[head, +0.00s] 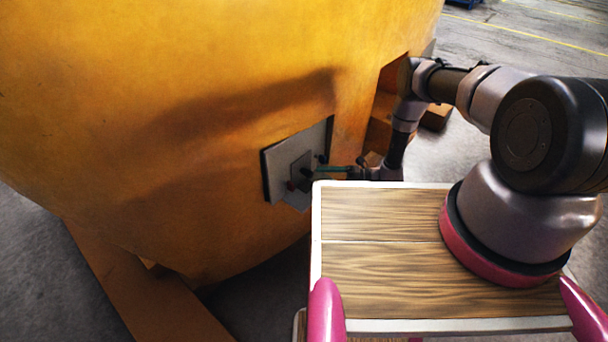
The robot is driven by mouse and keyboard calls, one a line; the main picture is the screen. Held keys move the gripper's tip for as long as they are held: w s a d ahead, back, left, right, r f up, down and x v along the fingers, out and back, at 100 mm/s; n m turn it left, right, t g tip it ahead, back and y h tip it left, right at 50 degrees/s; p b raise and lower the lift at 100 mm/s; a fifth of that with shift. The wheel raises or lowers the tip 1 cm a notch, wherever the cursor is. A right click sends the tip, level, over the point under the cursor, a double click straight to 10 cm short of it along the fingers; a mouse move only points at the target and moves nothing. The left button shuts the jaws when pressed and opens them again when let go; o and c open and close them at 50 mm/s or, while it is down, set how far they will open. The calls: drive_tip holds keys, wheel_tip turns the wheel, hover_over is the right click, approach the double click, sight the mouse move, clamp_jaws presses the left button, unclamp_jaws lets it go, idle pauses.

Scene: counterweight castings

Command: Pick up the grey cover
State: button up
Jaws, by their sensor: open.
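The grey cover (279,163) is a flat, square plate with a smaller raised block at its middle. It sits tilted in the picture against the lower side of a large yellow casting (200,70). My gripper (312,172) is at the right of the raised block, with its fingers pointing left toward it. The jaws are open. The fingertips look close to the block, but I cannot tell whether they touch it. The lower right part of the cover is partly hidden by my gripper.
A brown beam (140,295) runs along the floor under the casting. Grey floor (540,40) with yellow lines is open at the upper right.

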sight(312, 175)
drive_tip(key=a, duration=0.4)
drive_tip(key=shift+a+r, duration=0.1)
drive_tip(key=shift+a, duration=0.25)
drive_tip(key=shift+c, duration=0.3)
clamp_jaws()
drive_tip(key=shift+r, duration=0.1)
